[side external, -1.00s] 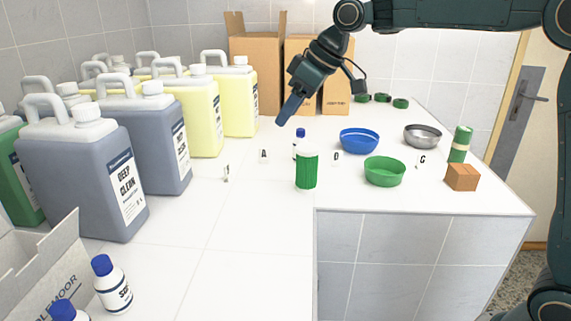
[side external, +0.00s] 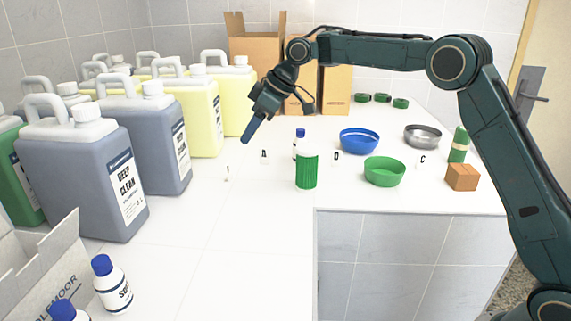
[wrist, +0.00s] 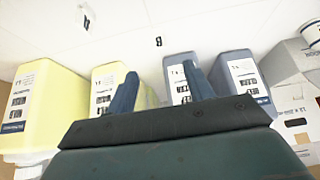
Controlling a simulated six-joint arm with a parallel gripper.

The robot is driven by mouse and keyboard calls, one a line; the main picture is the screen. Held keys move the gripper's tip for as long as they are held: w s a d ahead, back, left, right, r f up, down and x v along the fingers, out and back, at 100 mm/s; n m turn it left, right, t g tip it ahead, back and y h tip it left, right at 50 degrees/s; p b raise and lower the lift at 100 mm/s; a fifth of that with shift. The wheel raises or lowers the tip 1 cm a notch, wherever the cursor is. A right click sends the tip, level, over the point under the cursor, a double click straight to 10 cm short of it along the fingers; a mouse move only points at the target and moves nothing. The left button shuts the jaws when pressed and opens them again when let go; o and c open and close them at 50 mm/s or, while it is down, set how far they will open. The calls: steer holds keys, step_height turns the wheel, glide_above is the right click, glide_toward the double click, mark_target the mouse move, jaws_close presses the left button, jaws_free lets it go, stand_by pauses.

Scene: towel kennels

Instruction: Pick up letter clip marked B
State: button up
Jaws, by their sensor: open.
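The letter clip marked B (wrist: 158,41) stands on the white counter in the wrist view, ahead of my fingertips and between their lines. In the side view a small clip (side external: 227,173) stands at the left of the row, its letter too thin to read. My gripper (side external: 247,141) is open, empty and pointing down above the counter, behind the clips. Its two blue fingers also show in the wrist view (wrist: 158,76). The clips marked A (side external: 264,157), D (side external: 336,159) and C (side external: 422,161) stand to the right. The A clip also shows in the wrist view (wrist: 86,21).
Large grey (side external: 155,135) and yellow (side external: 239,97) jugs line the left side, close to my gripper. A green-and-white bottle (side external: 307,168), a blue bowl (side external: 359,140), a green bowl (side external: 384,171) and a brown box (side external: 462,177) stand on the right.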

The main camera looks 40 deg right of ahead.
mark_target(228, 167)
steer(key=x, duration=0.8)
steer(key=shift+a+f, duration=0.1)
steer(key=shift+x, duration=2.6)
steer(key=c, duration=1)
